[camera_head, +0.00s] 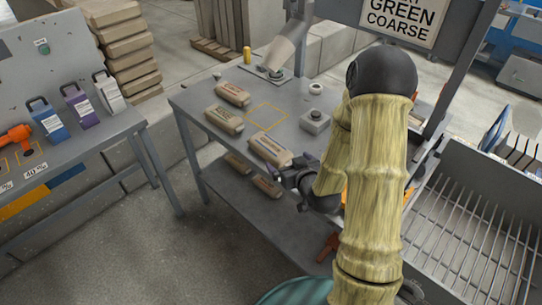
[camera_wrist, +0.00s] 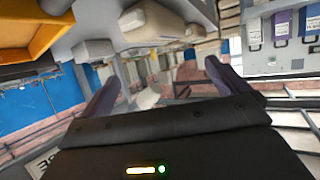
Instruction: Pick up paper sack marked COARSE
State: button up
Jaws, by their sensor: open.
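Three tan paper sacks lie on the grey metal table (camera_head: 290,92) in the head view. The back sack (camera_head: 232,94) has a reddish label, the middle sack (camera_head: 224,120) a dark label, and the front sack (camera_head: 270,150) a bluish label. The print is too small to tell which is marked COARSE. My gripper (camera_head: 287,182) is just in front of the front sack, near the table's front edge, apart from the other two. In the wrist view my gripper (camera_wrist: 162,90) has its fingers spread wide with nothing held; tan sacks (camera_wrist: 150,22) show beyond.
A sign (camera_head: 400,18) reads GREEN COARSE. The table has a yellow outlined square (camera_head: 266,117), a grey button box (camera_head: 315,121) and a chute (camera_head: 285,50). More sacks (camera_head: 267,187) lie on the lower shelf. A barred grate (camera_head: 470,225) stands right; a side bench (camera_head: 100,140) stands left.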

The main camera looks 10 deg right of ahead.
jog(key=shift+w+b, duration=0.75)
jog(key=shift+b, duration=0.55)
jog(key=p, duration=0.2)
send_near(272, 146)
jog(key=x, duration=0.3)
jog(key=shift+w+d+r, duration=0.1)
jog(key=shift+r, duration=0.1)
jog(key=shift+w+f, duration=0.15)
jog(key=shift+w, duration=0.1)
jog(key=shift+p+x, duration=1.1)
jog(key=shift+x, duration=1.45)
jog(key=shift+f, duration=0.1)
jog(key=c, duration=1.6)
